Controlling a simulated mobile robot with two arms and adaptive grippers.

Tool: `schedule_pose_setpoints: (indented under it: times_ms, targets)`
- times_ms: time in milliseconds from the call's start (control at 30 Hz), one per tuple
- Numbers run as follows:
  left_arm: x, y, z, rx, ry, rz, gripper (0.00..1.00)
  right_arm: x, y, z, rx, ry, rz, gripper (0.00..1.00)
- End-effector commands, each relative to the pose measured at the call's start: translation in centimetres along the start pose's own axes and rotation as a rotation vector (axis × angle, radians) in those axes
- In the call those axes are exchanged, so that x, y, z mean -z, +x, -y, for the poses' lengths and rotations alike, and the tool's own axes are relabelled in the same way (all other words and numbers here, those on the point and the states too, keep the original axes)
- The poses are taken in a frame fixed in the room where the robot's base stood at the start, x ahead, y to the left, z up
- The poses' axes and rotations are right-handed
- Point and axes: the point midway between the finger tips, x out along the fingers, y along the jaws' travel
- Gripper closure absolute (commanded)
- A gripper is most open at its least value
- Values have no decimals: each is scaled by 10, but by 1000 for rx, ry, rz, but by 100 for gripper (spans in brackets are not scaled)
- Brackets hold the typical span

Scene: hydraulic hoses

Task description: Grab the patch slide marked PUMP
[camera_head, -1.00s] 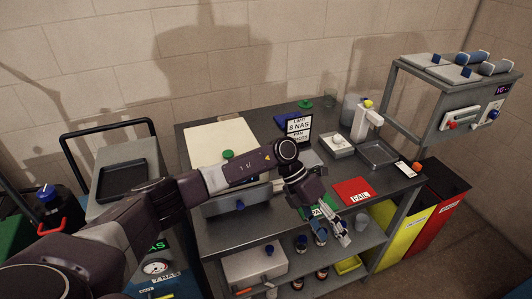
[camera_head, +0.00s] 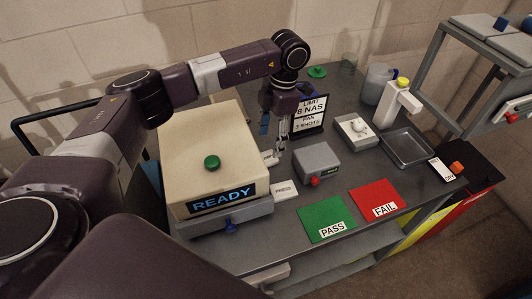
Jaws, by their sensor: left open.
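My left gripper (camera_head: 279,146) reaches down from above over the bench, between the cream-topped READY box and the grey box with a red knob. It is open, its fingers pointing down. A small white piece (camera_head: 269,158) with dark marking lies just below and left of the fingertips. Its marking is too small to read, so I cannot tell whether it is the PUMP patch slide. The fingers partly cover this spot, and I cannot tell whether they touch the piece. My right gripper is not in view.
The READY box (camera_head: 205,160) stands close left; the grey box (camera_head: 316,162) stands close right. The LIMIT sign (camera_head: 310,112) is behind. Green PASS (camera_head: 325,213) and red FAIL (camera_head: 376,197) mats lie in front. A white device (camera_head: 398,100) and metal tray (camera_head: 408,148) are farther right.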

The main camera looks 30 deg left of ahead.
Motion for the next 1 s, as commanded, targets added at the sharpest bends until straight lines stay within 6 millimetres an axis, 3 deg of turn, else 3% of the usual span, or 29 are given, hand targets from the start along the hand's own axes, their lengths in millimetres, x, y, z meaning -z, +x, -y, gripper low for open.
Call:
schedule_pose_setpoints:
  times_ms: [100,233,367,500,733,1000]
  targets:
    - [2,10,0,1,-1,-2,42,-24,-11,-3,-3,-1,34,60]
    - [6,25,2,3,-1,-5,42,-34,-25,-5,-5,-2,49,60]
    - [7,44,3,4,-1,-2,42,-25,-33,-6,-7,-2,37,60]
    - [6,58,3,2,-1,0,42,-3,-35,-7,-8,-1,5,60]
    - [5,61,2,1,-1,1,42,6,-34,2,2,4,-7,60]
    - [5,60,2,2,-1,1,71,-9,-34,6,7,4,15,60]
